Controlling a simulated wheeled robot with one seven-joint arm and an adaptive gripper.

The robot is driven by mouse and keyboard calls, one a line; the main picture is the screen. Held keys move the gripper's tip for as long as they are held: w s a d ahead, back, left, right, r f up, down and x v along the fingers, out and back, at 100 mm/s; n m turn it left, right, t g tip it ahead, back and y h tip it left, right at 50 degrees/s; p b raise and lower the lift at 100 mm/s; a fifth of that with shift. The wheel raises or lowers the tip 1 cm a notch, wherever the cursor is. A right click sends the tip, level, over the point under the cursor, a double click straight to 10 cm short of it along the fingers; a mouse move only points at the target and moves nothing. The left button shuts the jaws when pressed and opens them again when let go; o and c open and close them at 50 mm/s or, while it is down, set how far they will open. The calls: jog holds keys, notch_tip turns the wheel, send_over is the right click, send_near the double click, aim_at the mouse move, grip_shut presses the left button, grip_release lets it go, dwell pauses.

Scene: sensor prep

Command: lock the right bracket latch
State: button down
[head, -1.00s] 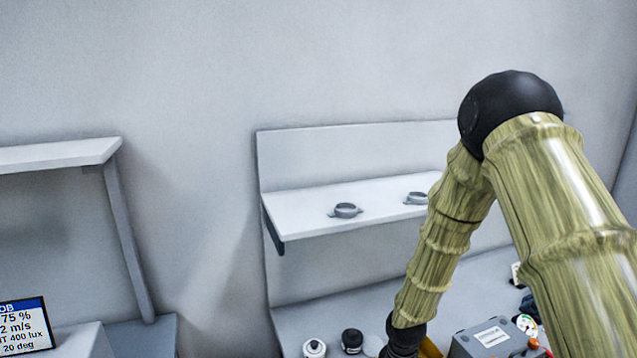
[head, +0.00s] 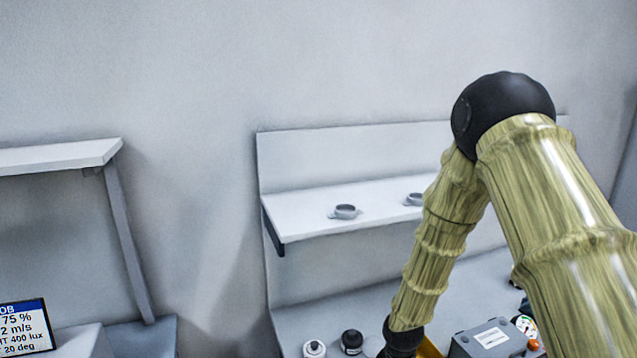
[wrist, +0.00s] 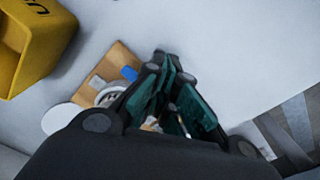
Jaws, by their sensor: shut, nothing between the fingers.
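My gripper (wrist: 172,75) shows in the wrist view with its dark green fingers closed and nothing between them. Just left of the fingers lies a tan board (wrist: 118,62) with a small blue piece (wrist: 129,73) and a round pale metal part (wrist: 108,96), partly hidden by the gripper. I cannot tell whether the blue piece is the right bracket latch, nor its state. In the head view, my arm reaches down to the bench and the gripper is out of frame.
A yellow bin (wrist: 30,45) stands at upper left in the wrist view. In the head view, two grey rings (head: 345,211) (head: 414,199) sit on a white shelf (head: 300,222).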

jog(key=shift+s+a+p, duration=0.2)
jog(key=shift+a+p, duration=0.15)
jog(key=shift+a, duration=0.7)
dwell(0.8)
jog(key=shift+r, duration=0.1)
jog(key=shift+w+a+r+p, duration=0.1)
jog(key=shift+w+r+p, duration=0.05)
jog(key=shift+r+p, duration=1.2)
jog(key=shift+w+r+p, duration=0.1)
jog(key=shift+r+p, duration=0.8)
jog(key=shift+r, duration=0.7)
